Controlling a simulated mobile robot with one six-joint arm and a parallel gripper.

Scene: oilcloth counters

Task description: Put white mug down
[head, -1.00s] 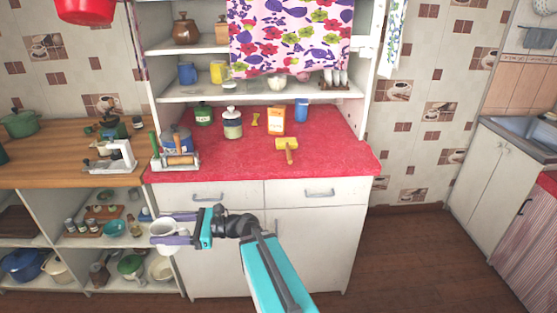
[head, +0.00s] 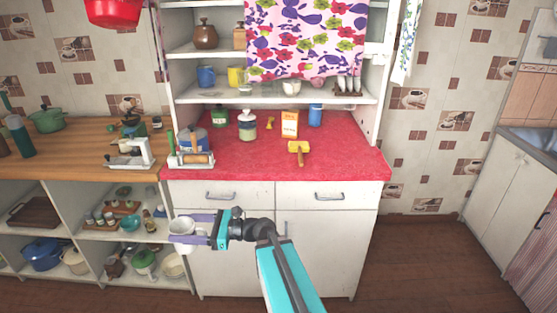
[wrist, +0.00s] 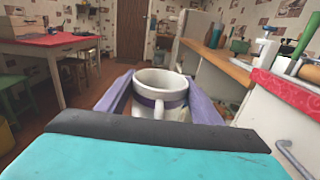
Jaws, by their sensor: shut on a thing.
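The white mug (wrist: 160,88) with a dark band is held upright between the two purple fingers of my gripper (head: 193,228). In the head view the white mug (head: 182,227) is partly covered by the fingers. My gripper is in front of the white cabinet, lower than the red countertop (head: 240,165) and to its left. It is apart from the counter. In the wrist view the red counter edge (wrist: 290,96) is at the right.
The red counter's front is clear except for a yellow-headed tool (head: 299,150); jars and a box (head: 289,124) stand behind. A white rack (head: 190,160) is at its left. A wooden counter (head: 75,152) adjoins. Open shelves with pots are below it.

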